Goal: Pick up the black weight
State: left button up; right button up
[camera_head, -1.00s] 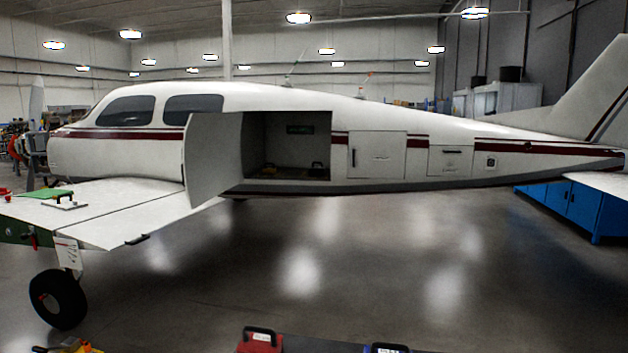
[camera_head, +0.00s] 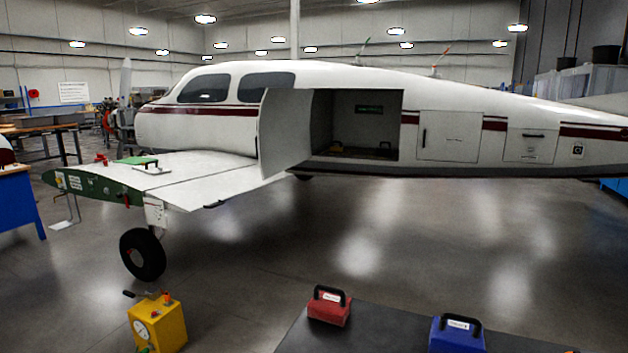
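I cannot make out a black weight for certain. A red box-shaped weight (camera_head: 330,312) with a black handle and a white label stands on a dark table at the bottom of the head view. A blue weight (camera_head: 457,338) with a black handle stands to its right, cut off by the lower edge. Small dark items (camera_head: 385,147) lie on the floor of the plane's open compartment, too small to identify. Neither of my grippers is in view.
The dark table (camera_head: 375,325) fills the bottom centre-right. A yellow gauge box (camera_head: 158,325) stands left of it. The white plane (camera_head: 340,105) spans the back, its wing (camera_head: 190,175) reaching out at left. A blue bench (camera_head: 17,205) is at the far left. Open floor lies between.

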aim_at(383, 151)
jog(key=j+u, duration=0.25)
jog(key=j, duration=0.15)
jog(key=i+j+u, duration=0.25)
jog(key=j+u, duration=0.25)
jog(key=j, duration=0.25)
jog(key=i+j+u, duration=0.25)
jog(key=i+j+z, duration=0.35)
jog(key=i, duration=0.3)
jog(key=i+j+z, duration=0.35)
jog(key=i+j, duration=0.25)
jog(key=i+l+z, duration=0.2)
jog(key=i+z, duration=0.3)
jog(key=i, duration=0.2)
jog(key=i+j+z, duration=0.1)
jog(key=i+z, duration=0.4)
jog(key=i, duration=0.2)
jog(key=i+j+z, duration=0.15)
jog(key=i, duration=1.3)
jog(key=i+z, duration=0.15)
jog(key=i, duration=1.3)
